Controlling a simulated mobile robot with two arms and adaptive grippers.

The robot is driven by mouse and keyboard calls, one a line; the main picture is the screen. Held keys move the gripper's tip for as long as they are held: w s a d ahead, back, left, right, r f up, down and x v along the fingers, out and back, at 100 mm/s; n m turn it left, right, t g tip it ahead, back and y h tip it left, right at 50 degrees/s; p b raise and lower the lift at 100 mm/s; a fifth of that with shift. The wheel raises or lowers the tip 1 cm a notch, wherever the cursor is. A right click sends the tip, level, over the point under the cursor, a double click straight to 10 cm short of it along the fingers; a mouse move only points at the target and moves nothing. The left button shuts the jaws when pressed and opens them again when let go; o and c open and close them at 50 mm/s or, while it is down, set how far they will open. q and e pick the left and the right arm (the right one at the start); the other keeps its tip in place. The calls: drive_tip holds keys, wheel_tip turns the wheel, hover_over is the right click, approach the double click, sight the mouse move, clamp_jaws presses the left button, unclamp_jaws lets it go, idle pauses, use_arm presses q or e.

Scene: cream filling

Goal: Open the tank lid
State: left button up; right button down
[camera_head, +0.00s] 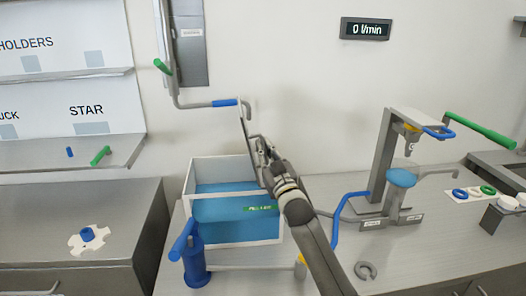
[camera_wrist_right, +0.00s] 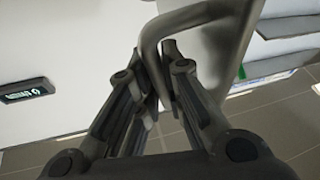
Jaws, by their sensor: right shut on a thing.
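The tank (camera_head: 236,238) is a clear, white-edged box with blue contents and a green label, standing on the worktop. Its grey lid (camera_head: 244,128) is raised, seen almost edge-on, and stands steeply at the tank's right side. The tank's top shows open. My right gripper (camera_head: 258,146) is at the lid's right face, above the tank's right wall. In the right wrist view, my right gripper (camera_wrist_right: 161,80) is shut on the lid's bent grey handle (camera_wrist_right: 150,38), with the lid plate (camera_wrist_right: 229,40) beside it. My left gripper is out of view.
A blue hand pump (camera_head: 195,262) stands at the tank's front left. A grey ring piece (camera_head: 366,270) lies at the worktop's front. A pipe with a blue sleeve (camera_head: 225,103) runs above the tank.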

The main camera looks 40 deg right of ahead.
drive_tip(key=shift+f, duration=0.1)
drive_tip(key=c, duration=1.8)
unclamp_jaws()
drive_tip(key=v, duration=1.2)
